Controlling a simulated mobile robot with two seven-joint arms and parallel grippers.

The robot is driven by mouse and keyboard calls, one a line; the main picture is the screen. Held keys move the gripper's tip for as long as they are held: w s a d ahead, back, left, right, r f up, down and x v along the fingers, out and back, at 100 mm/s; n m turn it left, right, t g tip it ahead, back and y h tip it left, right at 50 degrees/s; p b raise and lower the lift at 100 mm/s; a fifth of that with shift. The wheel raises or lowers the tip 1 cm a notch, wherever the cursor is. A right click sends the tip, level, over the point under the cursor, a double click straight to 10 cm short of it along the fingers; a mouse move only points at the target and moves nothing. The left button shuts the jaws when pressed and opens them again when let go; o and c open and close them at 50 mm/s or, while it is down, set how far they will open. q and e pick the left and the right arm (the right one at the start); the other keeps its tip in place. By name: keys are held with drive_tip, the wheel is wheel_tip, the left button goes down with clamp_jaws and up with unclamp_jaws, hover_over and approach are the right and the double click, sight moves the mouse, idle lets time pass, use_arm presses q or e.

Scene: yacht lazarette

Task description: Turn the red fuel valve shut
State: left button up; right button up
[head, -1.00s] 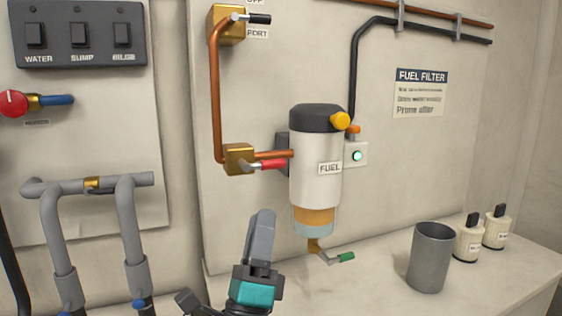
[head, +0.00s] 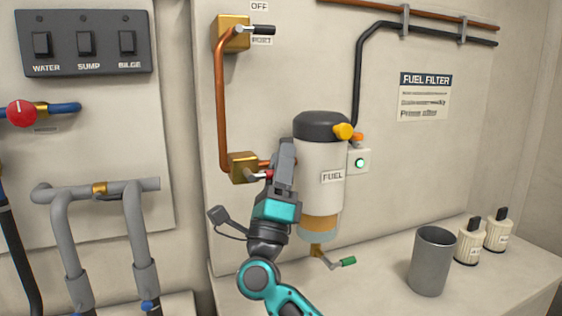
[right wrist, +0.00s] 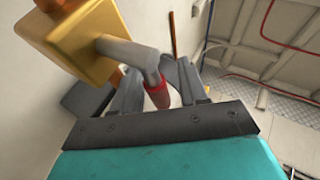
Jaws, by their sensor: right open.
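The fuel valve is a brass block (head: 242,167) on the copper pipe, left of the fuel filter. Its grey lever stub points right, with the red handle (head: 268,175) mostly hidden behind my gripper in the head view. My right gripper (head: 282,160) is open at the handle, in front of the filter's left side. In the right wrist view, the red handle (right wrist: 157,94) lies between the two fingers (right wrist: 163,82), with the brass block (right wrist: 75,30) at upper left. I cannot tell whether a finger touches the handle. My left gripper is not in view.
The white fuel filter (head: 328,180) stands close right of my gripper, with a green-handled drain (head: 347,261) below. A second brass valve with a black lever (head: 262,30) is above. A grey cup (head: 432,262) stands on the ledge at right.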

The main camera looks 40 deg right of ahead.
clamp_jaws()
idle(0.4)
